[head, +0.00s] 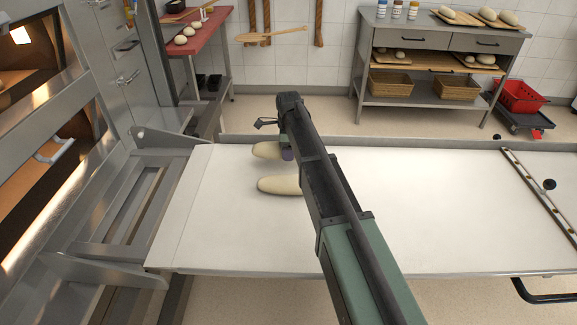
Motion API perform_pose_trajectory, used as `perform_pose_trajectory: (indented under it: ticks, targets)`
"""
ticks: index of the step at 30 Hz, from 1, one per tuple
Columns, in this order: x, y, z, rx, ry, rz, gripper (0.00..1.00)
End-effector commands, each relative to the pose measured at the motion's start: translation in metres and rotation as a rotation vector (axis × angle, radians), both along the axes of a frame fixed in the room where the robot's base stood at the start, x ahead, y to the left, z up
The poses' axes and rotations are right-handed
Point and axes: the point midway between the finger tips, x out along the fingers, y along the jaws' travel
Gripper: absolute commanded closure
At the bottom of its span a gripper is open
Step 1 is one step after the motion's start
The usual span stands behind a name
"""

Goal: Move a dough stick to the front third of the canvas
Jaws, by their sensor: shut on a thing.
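The pale canvas (235,240) lies flat on the loader in front of the oven. Two pale dough sticks show toward its left half. The far dough stick (266,150) is near the back edge, and its right end is hidden behind my arm. My gripper (287,153) is shut on this far stick; the fingertips are mostly hidden by the arm, and I cannot tell whether the stick touches the canvas. The nearer dough stick (279,185) lies on the canvas, with its right end also hidden behind my arm.
The deck oven (60,150) stands at the left, beside the canvas end. A metal bar (540,192) crosses the canvas at the right. The canvas is bare left of the sticks and right of my arm. A steel table (440,75) with loaves stands behind.

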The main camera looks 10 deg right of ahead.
Motion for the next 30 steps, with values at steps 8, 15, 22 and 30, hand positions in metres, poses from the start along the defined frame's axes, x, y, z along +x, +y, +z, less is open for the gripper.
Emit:
perform_pose_trajectory:
  ticks: [8, 15, 22, 30]
  targets:
    - [0.0, 0.0, -0.042, 0.0, 0.0, 0.0, 0.67]
    - [0.0, 0.0, -0.042, 0.0, 0.0, 0.0, 0.67]
    - [0.0, 0.0, -0.042, 0.0, 0.0, 0.0, 0.07]
    - [0.0, 0.0, -0.04, 0.0, 0.0, 0.0, 0.07]
